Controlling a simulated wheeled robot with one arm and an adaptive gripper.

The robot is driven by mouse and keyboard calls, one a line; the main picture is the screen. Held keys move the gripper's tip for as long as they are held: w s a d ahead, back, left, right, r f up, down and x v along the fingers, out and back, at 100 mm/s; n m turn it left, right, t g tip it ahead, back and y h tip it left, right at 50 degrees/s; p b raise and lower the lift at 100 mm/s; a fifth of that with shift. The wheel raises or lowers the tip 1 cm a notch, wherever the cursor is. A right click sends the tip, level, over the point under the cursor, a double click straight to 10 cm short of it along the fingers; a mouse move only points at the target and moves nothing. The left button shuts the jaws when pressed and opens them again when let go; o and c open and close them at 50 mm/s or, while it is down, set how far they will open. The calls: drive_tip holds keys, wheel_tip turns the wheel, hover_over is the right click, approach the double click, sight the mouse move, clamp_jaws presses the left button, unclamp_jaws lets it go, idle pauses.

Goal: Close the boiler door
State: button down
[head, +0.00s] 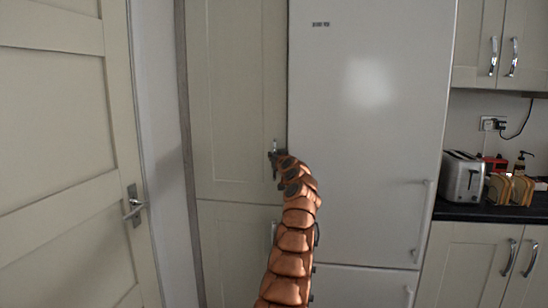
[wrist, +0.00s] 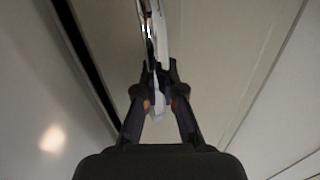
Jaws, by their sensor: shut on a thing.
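The boiler door (head: 238,90) looks to be the tall cream upper cupboard door left of the white fridge. Its metal handle (head: 275,145) is near its lower right edge. My gripper (head: 276,160) is at this handle, at the end of my copper arm. In the wrist view, my gripper (wrist: 159,98) is shut on the silver handle (wrist: 153,30), which runs up between the fingers. The cream door panel (wrist: 220,60) fills the right there. A dark gap runs along the door edge on the left. The door looks nearly flush, but I cannot tell whether it is fully shut.
The white fridge (head: 370,130) stands directly right of the door. A lower cream cupboard door (head: 232,250) is below it. A panelled room door (head: 60,150) with a lever handle is at the left. A toaster (head: 462,178) stands on the dark counter (head: 490,212) at the right.

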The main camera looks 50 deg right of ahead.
drive_tip(key=shift+s+d+r, duration=0.1)
drive_tip(key=shift+s+r, duration=0.1)
drive_tip(key=c, duration=1.6)
unclamp_jaws()
drive_tip(key=shift+d+f, duration=0.1)
drive_tip(key=shift+d, duration=0.05)
drive_tip(key=shift+f, duration=0.15)
drive_tip(key=shift+v, duration=6)
